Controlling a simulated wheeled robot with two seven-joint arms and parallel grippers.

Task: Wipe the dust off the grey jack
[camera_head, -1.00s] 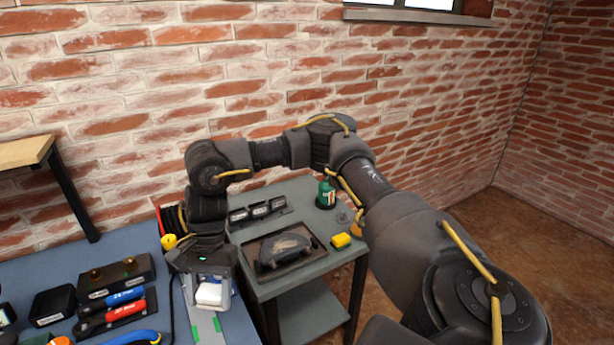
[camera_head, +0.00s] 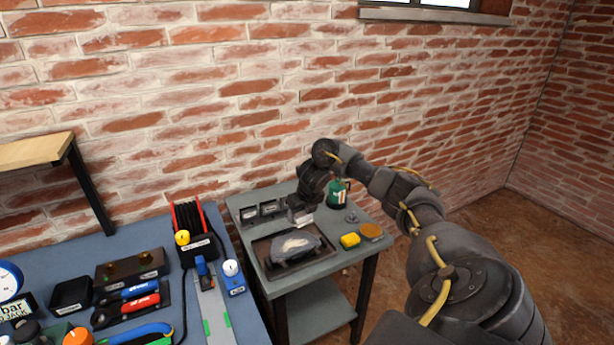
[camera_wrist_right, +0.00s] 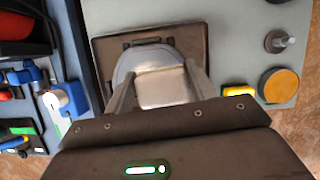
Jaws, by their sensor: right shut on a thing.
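The grey jack (camera_head: 281,256) lies in a dark shallow tray (camera_head: 264,250) on the small grey side table. A pale patch shows on its top. In the right wrist view the jack's rounded grey edge (camera_wrist_right: 125,68) shows beyond my fingers. My right gripper (camera_head: 303,212) is over the back of the tray in the head view. In the wrist view it (camera_wrist_right: 163,90) is shut on a whitish pad (camera_wrist_right: 165,86), which overlaps the jack in the picture. I cannot tell whether the pad touches the jack. My left gripper is not in view.
The blue bench (camera_head: 65,250) at left holds tools and a cable reel (camera_head: 190,222). A brick wall is behind.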

